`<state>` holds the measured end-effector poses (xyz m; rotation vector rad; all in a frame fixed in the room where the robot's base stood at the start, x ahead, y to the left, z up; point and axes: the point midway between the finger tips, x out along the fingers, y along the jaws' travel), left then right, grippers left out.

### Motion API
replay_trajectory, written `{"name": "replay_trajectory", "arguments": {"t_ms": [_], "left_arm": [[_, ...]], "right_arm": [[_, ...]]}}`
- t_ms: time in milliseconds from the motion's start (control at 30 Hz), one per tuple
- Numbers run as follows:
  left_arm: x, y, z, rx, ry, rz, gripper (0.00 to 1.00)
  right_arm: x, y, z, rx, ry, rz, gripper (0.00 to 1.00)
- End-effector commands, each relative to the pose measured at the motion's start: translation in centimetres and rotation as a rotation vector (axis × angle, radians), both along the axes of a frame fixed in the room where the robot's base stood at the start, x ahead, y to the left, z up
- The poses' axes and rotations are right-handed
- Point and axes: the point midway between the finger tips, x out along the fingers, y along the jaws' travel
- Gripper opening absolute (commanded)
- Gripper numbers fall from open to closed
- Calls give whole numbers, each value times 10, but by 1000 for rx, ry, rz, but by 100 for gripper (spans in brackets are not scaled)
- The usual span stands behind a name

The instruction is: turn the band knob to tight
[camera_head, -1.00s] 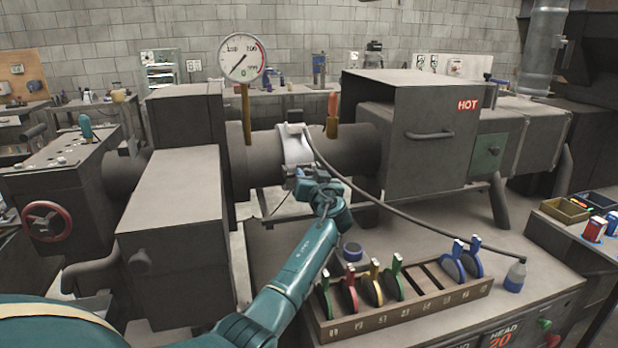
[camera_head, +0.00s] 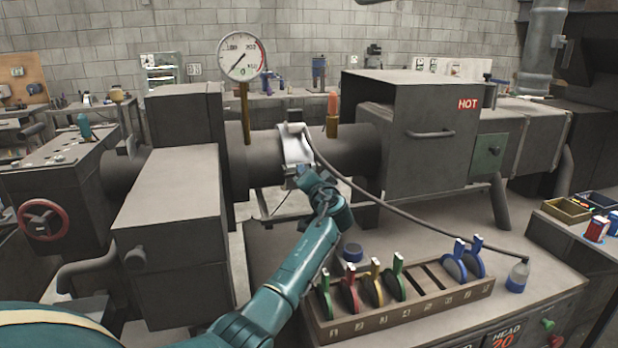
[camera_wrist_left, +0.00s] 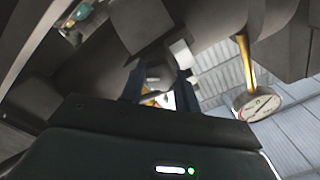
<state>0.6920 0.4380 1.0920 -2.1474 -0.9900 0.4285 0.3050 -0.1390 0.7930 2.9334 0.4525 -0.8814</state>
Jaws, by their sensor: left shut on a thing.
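A shiny metal band (camera_head: 293,146) wraps the grey tube in the middle of the head view. A cable runs from it down to the right. My left gripper (camera_head: 303,177) reaches up from below, just under the band. It is shut on a small part at the band's lower front, which looks like the band knob. The fingers cover most of the knob, so its setting cannot be read. In the left wrist view, the dark fingers (camera_wrist_left: 160,90) close around a small light and orange piece. My right gripper is in neither view.
A round dial gauge (camera_head: 241,58) and an orange-tipped probe (camera_head: 332,113) rise from the tube on either side of the band. A box marked HOT (camera_head: 415,140) stands at right.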

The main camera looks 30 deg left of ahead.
Motion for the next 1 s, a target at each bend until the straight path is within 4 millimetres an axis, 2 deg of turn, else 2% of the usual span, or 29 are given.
{"name": "replay_trajectory", "arguments": {"t_ms": [633,667,900,1000], "left_arm": [[0,0,-2,41,52,-1,9],[0,0,-2,41,52,-1,32],[0,0,-1,41,50,0,52],[0,0,-1,41,50,0,53]], "right_arm": [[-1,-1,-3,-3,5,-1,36],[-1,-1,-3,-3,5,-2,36],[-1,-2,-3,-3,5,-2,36],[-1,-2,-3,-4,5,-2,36]]}}
